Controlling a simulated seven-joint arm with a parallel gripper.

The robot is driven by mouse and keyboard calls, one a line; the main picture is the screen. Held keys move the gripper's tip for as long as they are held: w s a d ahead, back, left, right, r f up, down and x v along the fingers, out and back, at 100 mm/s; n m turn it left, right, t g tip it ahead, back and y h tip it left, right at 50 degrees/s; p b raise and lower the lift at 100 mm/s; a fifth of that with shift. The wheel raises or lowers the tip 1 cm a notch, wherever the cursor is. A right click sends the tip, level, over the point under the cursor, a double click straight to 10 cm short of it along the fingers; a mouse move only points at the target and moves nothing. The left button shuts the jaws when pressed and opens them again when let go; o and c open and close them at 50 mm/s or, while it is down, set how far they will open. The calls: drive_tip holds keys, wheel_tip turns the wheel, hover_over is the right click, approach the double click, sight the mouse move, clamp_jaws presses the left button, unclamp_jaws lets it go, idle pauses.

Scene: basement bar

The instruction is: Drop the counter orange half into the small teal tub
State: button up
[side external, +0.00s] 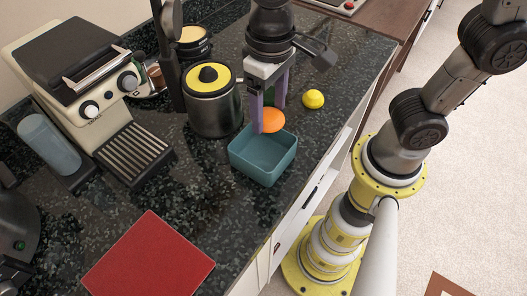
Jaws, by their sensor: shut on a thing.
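The orange half (271,121) is held between the fingers of my gripper (268,121), its orange side showing. My gripper is shut on it and points down. The small teal tub (264,167) stands open on the dark counter near its right edge. In the picture the orange half overlaps the tub's back rim. It appears above or just behind that rim; the exact height and depth cannot be told from this one view. The part of the orange behind the finger is hidden.
A yellow lemon-like fruit (313,99) lies right of my gripper. A dark pot with a yellow lid (213,104) stands close on the left. A coffee machine (94,100) is farther left, and a red board (149,258) lies in front. Counter between tub and board is clear.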

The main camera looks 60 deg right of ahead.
drive_tip(key=o, duration=1.5)
wheel_tip(320, 180, up, 14)
drive_tip(key=shift+f, duration=0.1)
drive_tip(key=shift+d, duration=0.1)
drive_tip(key=d+r+m+t, duration=0.1)
drive_tip(key=d+m, duration=0.1)
drive_tip(key=d, duration=0.4)
drive_tip(key=shift+s+d+f+n+t, duration=0.35)
drive_tip(key=shift+s+d+f+t, duration=0.6)
drive_tip(key=shift+d+f, duration=0.7)
drive_tip(key=shift+s+d+f+n+t, duration=0.3)
drive_tip(key=shift+s+d+f+t, duration=0.3)
drive_tip(key=shift+s+d+f, duration=0.8)
drive_tip(key=shift+s+d+f+n+t, duration=0.35)
drive_tip(key=shift+s+d+f+t, duration=0.5)
drive_tip(key=shift+d+f, duration=0.95)
